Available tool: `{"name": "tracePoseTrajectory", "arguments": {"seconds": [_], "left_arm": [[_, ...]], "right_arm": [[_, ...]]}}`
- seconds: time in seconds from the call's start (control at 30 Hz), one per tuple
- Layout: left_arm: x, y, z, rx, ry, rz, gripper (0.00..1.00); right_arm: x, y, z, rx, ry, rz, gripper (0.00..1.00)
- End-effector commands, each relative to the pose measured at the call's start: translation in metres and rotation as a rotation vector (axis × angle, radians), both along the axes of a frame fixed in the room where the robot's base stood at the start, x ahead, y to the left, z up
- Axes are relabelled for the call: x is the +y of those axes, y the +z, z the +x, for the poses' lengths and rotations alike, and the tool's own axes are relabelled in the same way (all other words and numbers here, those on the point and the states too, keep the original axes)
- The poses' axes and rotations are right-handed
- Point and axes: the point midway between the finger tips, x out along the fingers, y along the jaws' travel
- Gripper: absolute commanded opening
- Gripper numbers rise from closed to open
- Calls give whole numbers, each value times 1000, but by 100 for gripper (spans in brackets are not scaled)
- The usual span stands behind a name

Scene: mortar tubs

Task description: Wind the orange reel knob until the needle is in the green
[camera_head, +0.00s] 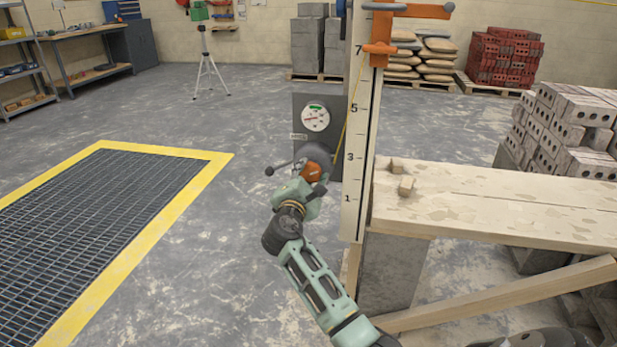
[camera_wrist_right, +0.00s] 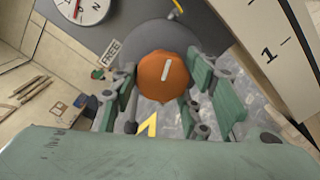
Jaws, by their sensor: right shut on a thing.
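The orange reel knob (camera_head: 312,171) sits on the front of a dark round reel (camera_head: 318,154), low on a grey panel (camera_head: 335,112) beside the tall numbered board. My right gripper (camera_head: 305,178) is shut on the knob. In the right wrist view, its green fingers lie on both sides of the knob (camera_wrist_right: 164,75), which bears a white mark. The round white gauge (camera_head: 316,118) is above the reel, with a green band at its top. Its red needle appears to point left, outside the green. Only part of the gauge (camera_wrist_right: 82,8) shows in the wrist view. My left gripper is out of view.
The numbered board (camera_head: 356,150) stands close right of the reel, with a yellow line running down to it. A plank bench (camera_head: 490,205) with two small blocks is to the right. A yellow-edged floor grate (camera_head: 100,205) lies left. Floor between is clear.

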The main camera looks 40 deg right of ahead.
Motion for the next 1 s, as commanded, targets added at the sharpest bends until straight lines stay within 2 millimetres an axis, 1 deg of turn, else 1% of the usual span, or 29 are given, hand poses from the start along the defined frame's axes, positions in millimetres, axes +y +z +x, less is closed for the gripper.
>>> {"name": "tracePoseTrajectory", "arguments": {"seconds": [0.23,0.5,0.73,0.77,0.93,1.0], "left_arm": [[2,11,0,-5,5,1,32],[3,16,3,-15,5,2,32],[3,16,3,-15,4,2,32],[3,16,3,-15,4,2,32],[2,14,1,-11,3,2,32],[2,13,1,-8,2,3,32]], "right_arm": [[2,2,1,-58,6,47,16],[2,2,1,-71,6,57,16],[2,3,1,-70,6,56,16],[2,3,1,-70,6,56,44],[2,2,1,-69,5,56,59],[1,2,1,-69,4,56,59]]}}
